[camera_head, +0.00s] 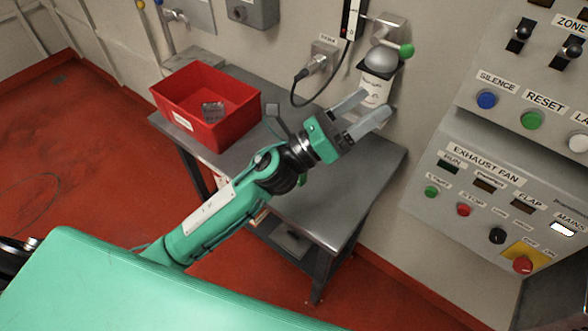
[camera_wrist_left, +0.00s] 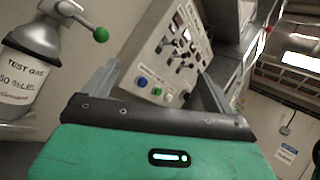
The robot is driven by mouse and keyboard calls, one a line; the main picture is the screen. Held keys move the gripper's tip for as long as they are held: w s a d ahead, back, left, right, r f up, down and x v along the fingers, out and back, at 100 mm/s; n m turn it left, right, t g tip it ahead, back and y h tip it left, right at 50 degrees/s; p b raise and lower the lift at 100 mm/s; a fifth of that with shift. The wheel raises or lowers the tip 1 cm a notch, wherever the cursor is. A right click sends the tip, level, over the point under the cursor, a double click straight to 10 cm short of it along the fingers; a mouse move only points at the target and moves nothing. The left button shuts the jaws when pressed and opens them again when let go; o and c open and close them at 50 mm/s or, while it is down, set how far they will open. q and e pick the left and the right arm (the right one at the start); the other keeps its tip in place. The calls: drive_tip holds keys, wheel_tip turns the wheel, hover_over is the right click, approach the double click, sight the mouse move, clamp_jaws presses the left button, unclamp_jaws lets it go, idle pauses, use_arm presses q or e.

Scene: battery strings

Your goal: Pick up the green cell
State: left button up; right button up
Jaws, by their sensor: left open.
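My left gripper (camera_head: 376,102) is open above the grey metal table, its two fingers pointing toward the back wall and a gas bottle. Its spread fingers also show in the left wrist view (camera_wrist_left: 160,70), with nothing between them. I cannot make out the green cell for certain in either view. A small green patch (camera_head: 303,180) shows just below my left wrist over the table, partly hidden by the arm; I cannot tell whether it is a cell or part of my arm. My right gripper is not in view.
A red bin (camera_head: 183,130) with a grey labelled item (camera_head: 212,112) stands on the table (camera_head: 310,215). A test gas bottle (camera_head: 374,88) with a green knob stands by the wall. A control panel (camera_head: 490,185) is at right. The table's near right part looks bare.

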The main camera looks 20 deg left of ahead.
use_arm(q)
drive_tip(key=s+d+m+g+h, duration=0.3)
drive_tip(key=d+m+g+h, duration=0.15)
drive_tip(key=m+g, duration=0.75)
wheel_tip(320, 180, down, 9)
drive_tip(key=s+d+m+g+y, duration=0.15)
drive_tip(key=m+g+y, duration=0.6)
drive_tip(key=m, duration=0.95)
drive_tip(key=w+a+f+m+t+y, duration=0.2)
drive_tip(key=w+a+m+y, duration=0.25)
drive_tip(key=a+y, duration=0.45)
drive_tip(key=w+a+f+m+t+y, duration=0.25)
drive_tip(key=w+a+y, duration=0.3)
drive_tip(key=a, duration=0.55)
drive_tip(key=shift+y, duration=0.45)
wheel_tip(320, 180, down, 8)
drive_tip(key=p, duration=0.3)
drive_tip(key=shift+f+p, duration=0.35)
drive_tip(key=shift+f, duration=0.1)
wheel_tip(320, 180, down, 4)
drive_tip(key=shift+p, duration=1.2)
drive_tip(key=shift+w+f, duration=0.1)
drive_tip(key=shift+f, duration=0.2)
